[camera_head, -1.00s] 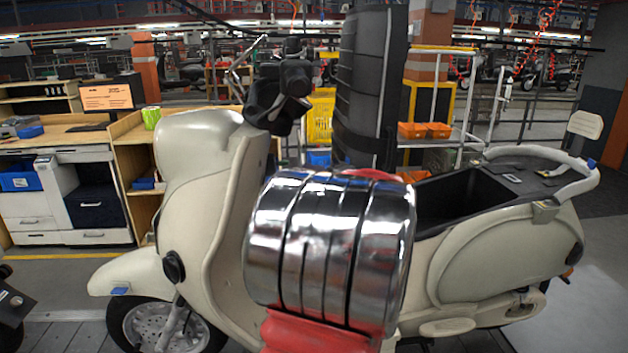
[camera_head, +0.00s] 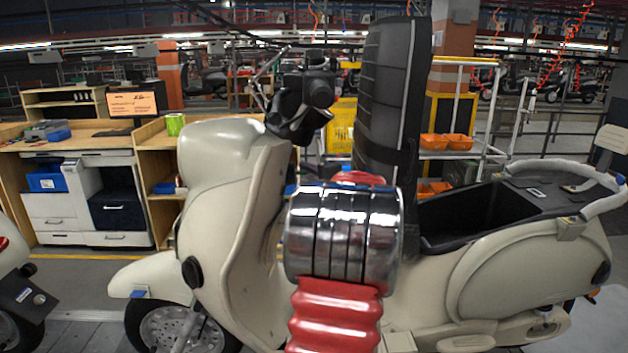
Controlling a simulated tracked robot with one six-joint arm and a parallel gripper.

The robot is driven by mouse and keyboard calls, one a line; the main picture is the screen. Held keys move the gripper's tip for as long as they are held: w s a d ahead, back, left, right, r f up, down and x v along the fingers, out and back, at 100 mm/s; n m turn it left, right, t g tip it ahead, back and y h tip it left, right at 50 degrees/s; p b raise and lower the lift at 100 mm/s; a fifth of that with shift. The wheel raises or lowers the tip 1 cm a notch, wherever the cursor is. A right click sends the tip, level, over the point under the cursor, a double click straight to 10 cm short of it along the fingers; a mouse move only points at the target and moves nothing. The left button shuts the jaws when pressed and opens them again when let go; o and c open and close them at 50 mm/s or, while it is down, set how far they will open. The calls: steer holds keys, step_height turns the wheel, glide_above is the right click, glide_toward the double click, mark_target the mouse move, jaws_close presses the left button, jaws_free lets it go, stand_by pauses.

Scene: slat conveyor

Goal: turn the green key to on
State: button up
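A cream scooter (camera_head: 215,170) stands side-on across the view, its front to the left. Its black handlebar parts (camera_head: 305,98) stand above the front shield. I cannot make out a green key anywhere. The key's place on the scooter is not visible. My arm, with a chrome banded cylinder (camera_head: 342,235) over red bellows (camera_head: 333,318), stands in front of the scooter's middle and hides part of it. My gripper's fingers are not visible.
The scooter's black seat (camera_head: 388,95) stands raised, with the storage well (camera_head: 465,220) open behind it. A workbench (camera_head: 85,150) with drawers is at the back left. Part of another scooter (camera_head: 18,290) shows at the left edge. A rack with orange bins (camera_head: 447,141) stands behind.

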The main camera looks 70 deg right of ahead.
steer(key=shift+w+d, duration=0.15)
steer(key=shift+w, duration=0.05)
steer(key=shift+c, duration=0.5)
steer(key=shift+f, duration=0.1)
jaws_close()
